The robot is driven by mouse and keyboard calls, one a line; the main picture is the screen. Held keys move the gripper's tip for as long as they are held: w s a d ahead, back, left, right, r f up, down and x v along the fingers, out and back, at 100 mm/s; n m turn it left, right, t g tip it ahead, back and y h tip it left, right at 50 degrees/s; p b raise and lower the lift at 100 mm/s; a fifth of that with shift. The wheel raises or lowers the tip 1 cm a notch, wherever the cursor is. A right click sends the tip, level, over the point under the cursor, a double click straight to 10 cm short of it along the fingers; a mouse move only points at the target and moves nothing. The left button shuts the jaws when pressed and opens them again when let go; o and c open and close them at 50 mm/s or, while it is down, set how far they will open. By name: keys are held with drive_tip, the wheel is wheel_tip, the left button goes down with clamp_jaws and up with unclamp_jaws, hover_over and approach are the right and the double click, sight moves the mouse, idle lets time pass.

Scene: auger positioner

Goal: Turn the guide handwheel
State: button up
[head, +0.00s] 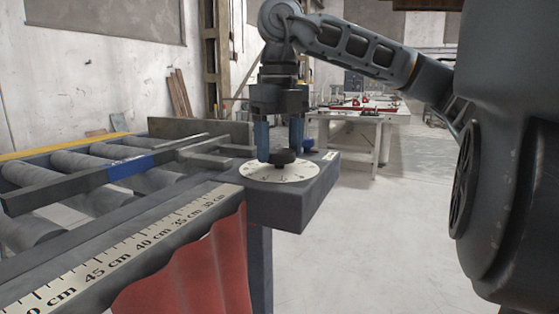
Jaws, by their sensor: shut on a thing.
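The guide handwheel (282,159) is a small dark knob above a pale round dial (270,175) with markings. The dial lies on top of a dark grey box (318,190) at the end of the roller table. My gripper (281,152) points straight down over the dial. Its two blue fingers stand on either side of the handwheel and are shut on it. The fingers hide part of the wheel's sides. The dial's small figures are too small to read.
A conveyor with grey rollers (80,200) and a centimetre scale (140,245) runs along the left. A red curtain (195,270) hangs below it. A white worktable (355,125) stands behind. The floor to the right of the box is clear.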

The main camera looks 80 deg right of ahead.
drive_tip(key=n+b, duration=0.3)
drive_tip(key=n, duration=0.3)
drive_tip(key=shift+f+n, duration=0.1)
drive_tip(key=shift+n, duration=0.2)
drive_tip(key=n+b, duration=0.1)
drive_tip(key=n, duration=0.2)
drive_tip(key=shift+n+b, duration=0.3)
drive_tip(key=shift+b, duration=0.05)
drive_tip(key=n, duration=0.3)
drive_tip(key=shift+n+b, duration=0.3)
drive_tip(key=shift+b, duration=0.1)
drive_tip(key=n, duration=0.3)
drive_tip(key=shift+n, duration=0.3)
drive_tip(key=n, duration=0.3)
drive_tip(key=shift+n, duration=0.3)
drive_tip(key=n, duration=0.6)
drive_tip(key=shift+n, duration=0.4)
drive_tip(key=o, duration=1.1)
